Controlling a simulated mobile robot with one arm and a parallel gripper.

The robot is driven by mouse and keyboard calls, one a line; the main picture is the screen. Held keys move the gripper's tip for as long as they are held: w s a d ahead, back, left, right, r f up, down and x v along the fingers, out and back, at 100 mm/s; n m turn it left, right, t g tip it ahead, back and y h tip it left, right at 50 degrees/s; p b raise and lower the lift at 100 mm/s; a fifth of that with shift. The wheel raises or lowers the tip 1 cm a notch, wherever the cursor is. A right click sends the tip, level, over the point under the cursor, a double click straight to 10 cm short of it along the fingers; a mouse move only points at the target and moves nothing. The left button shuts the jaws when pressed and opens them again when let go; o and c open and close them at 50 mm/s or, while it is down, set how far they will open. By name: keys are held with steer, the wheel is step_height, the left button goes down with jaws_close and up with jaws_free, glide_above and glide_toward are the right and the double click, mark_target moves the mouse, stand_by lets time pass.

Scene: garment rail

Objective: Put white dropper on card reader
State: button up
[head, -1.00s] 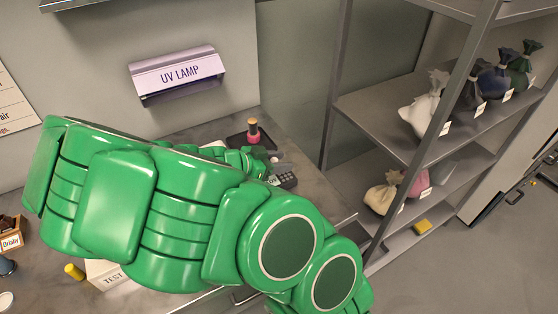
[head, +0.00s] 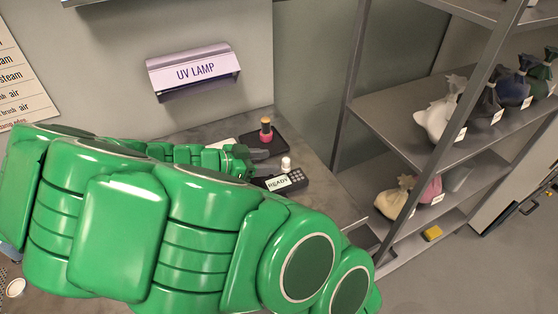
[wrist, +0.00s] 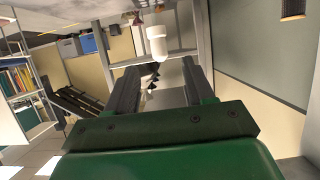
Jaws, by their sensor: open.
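The white dropper (head: 286,163) stands upright at the far edge of the card reader (head: 297,182); whether it rests on the reader or just behind it, I cannot tell. The reader is dark with a keypad and a lit screen saying READY. My gripper (head: 262,155) is left of the dropper, partly hidden by my green arm. In the wrist view my gripper (wrist: 158,68) has its two dark fingers apart with nothing between them. The white dropper (wrist: 157,42) shows just beyond the fingertips, apart from them.
A pink bottle with a wooden cap (head: 266,130) stands on a dark tray (head: 290,143) behind the reader. A UV LAMP box (head: 194,70) is on the wall above. A metal shelf (head: 390,110) with tied bags stands at the right. Some counter (head: 325,192) right of the reader is clear.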

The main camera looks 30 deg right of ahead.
steer(key=shift+v, duration=1.7)
steer(key=shift+d, duration=0.1)
steer(key=s+d+r+n+t+y, duration=0.1)
steer(key=s+r+n+t+y, duration=0.15)
steer(key=r+n+y, duration=0.4)
steer(key=s+d+r+n+t+y, duration=0.1)
steer(key=s+r+n+y, duration=0.3)
steer(key=r+n+y, duration=0.3)
steer(key=s+a+f+n+g, duration=0.2)
steer(key=s+a, duration=0.1)
steer(key=s, duration=0.6)
steer(key=s+a+f+n+g, duration=0.2)
steer(key=s+a+g, duration=0.1)
steer(key=s, duration=0.7)
steer(key=shift+a+f, duration=0.25)
steer(key=shift+f, duration=0.1)
